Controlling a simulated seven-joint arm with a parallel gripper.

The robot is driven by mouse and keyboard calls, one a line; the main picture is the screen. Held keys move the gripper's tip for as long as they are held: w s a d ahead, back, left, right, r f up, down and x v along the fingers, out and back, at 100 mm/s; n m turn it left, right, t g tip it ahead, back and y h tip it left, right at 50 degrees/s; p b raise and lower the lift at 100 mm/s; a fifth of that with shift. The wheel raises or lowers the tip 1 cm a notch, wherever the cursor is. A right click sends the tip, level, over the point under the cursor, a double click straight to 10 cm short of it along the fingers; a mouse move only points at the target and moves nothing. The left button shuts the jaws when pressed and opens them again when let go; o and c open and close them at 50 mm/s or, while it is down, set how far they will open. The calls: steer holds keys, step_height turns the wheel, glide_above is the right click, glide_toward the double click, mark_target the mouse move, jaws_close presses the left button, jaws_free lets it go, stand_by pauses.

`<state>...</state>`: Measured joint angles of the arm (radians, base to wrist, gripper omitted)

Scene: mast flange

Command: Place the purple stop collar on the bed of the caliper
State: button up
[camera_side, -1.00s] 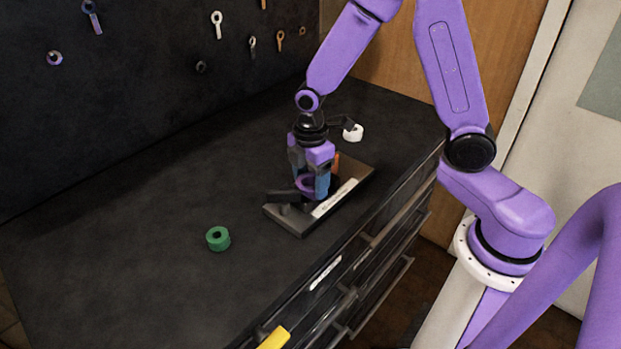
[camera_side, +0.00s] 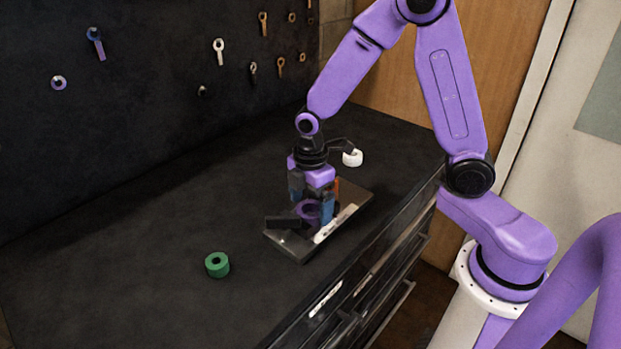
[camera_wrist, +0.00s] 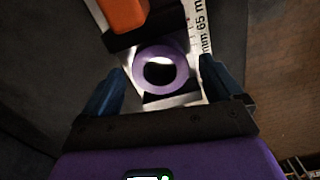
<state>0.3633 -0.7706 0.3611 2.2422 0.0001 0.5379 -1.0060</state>
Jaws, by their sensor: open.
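The purple stop collar (camera_wrist: 182,70) lies flat on the pale bed of the caliper (camera_wrist: 157,103), hole facing up, in the wrist view. In the side view the collar (camera_side: 308,210) is partly hidden by a finger. The caliper (camera_side: 296,247) is a dark-framed tray with a pale scale strip, a black jaw (camera_side: 283,222) at its near-left end and an orange slider (camera_wrist: 124,14). My gripper (camera_wrist: 162,67) is open around the collar, with visible gaps between the blue fingers and its sides. The collar is close to the black bar by the slider; contact is unclear.
A green collar (camera_side: 217,271) stands on the dark bench (camera_side: 130,240) to the left of the caliper. Tools hang on the dark back panel (camera_side: 150,90). Drawers front the bench; its left part is clear.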

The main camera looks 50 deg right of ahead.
mark_target(310, 209)
step_height(310, 209, up, 11)
steer(key=s+d+m, duration=0.1)
steer(key=s+m, duration=0.2)
steer(key=s, duration=1.9)
steer(key=shift+s+d+f+m, duration=0.2)
steer(key=shift+s+f+m, duration=0.1)
steer(key=shift+s, duration=0.05)
